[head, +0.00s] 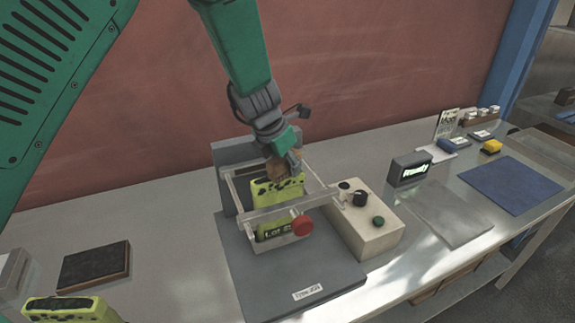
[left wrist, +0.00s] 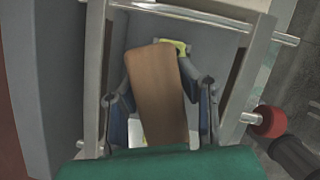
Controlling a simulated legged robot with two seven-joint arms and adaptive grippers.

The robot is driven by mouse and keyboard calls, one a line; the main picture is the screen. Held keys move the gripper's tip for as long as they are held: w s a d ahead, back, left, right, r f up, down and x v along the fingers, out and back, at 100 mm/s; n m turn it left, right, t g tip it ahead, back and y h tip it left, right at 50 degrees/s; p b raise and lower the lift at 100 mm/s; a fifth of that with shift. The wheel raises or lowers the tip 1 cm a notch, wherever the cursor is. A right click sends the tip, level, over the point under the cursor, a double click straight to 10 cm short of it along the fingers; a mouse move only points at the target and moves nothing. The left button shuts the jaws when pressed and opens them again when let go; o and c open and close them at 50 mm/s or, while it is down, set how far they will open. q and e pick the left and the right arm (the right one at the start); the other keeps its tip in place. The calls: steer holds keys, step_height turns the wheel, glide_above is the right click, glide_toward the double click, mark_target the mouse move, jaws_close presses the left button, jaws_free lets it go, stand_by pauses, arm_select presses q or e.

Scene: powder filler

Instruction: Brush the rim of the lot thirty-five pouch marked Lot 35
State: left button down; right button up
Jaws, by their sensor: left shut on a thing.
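The yellow-green pouch (head: 277,192) stands upright in a clear-walled frame on the filler. Its dark front label reads "Lot", and the number is hard to read. A strip of yellow-green also shows in the left wrist view (left wrist: 178,47), past the end of the brown piece. My left gripper (head: 283,153) is shut on a brown wood-like piece (left wrist: 158,95), likely the brush, just above the pouch's rim. Its bristles are hidden, so I cannot tell whether they touch the rim. My right gripper is not in view.
The filler's grey base (head: 300,275) carries a red knob (head: 302,225) and stands beside a beige control box (head: 365,225). Another yellow-green pouch (head: 72,312) and a dark pad (head: 95,266) lie left. A display box (head: 408,170) and blue mat (head: 518,183) are right.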

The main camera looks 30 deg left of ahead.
mark_target(296, 152)
arm_select(q)
steer(key=shift+w+d+f, duration=0.1)
steer(key=shift+w+d, duration=0.55)
steer(key=shift+w, duration=0.1)
steer(key=shift+r, duration=3.05)
